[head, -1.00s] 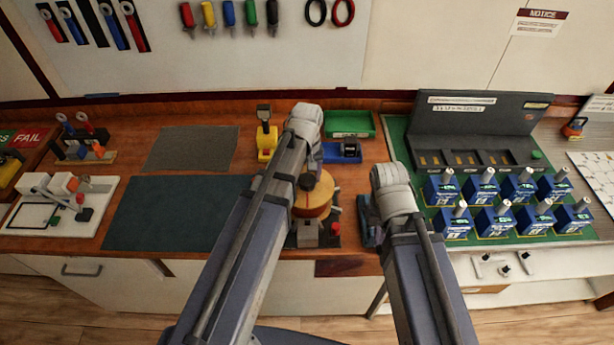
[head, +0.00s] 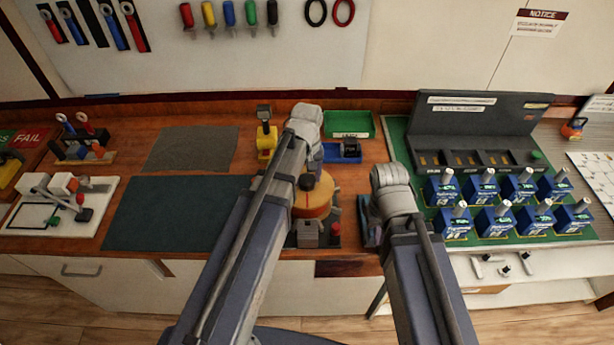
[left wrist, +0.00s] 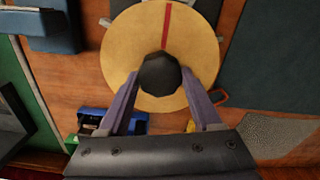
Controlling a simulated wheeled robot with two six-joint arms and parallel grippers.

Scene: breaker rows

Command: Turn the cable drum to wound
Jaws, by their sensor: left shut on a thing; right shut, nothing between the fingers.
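The cable drum (head: 318,203) is a round, yellow-orange disc on a small dark base, partly hidden by my left arm in the head view. In the left wrist view the drum face (left wrist: 120,55) has a red radial stripe (left wrist: 166,25) pointing to the top of the picture. My left gripper (left wrist: 161,82) is shut on this knob, with a finger on either side. My right gripper (head: 368,222) is shut and empty, low to the right of the drum; its fingers are mostly hidden by its wrist.
A grey block (head: 308,228) and a red knob (head: 335,228) sit at the drum's front. Behind are a yellow device (head: 266,143), a blue tray (head: 333,156) and a green tray (head: 350,122). Several blue breakers (head: 493,220) stand right. A dark mat (head: 165,215) lies clear at left.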

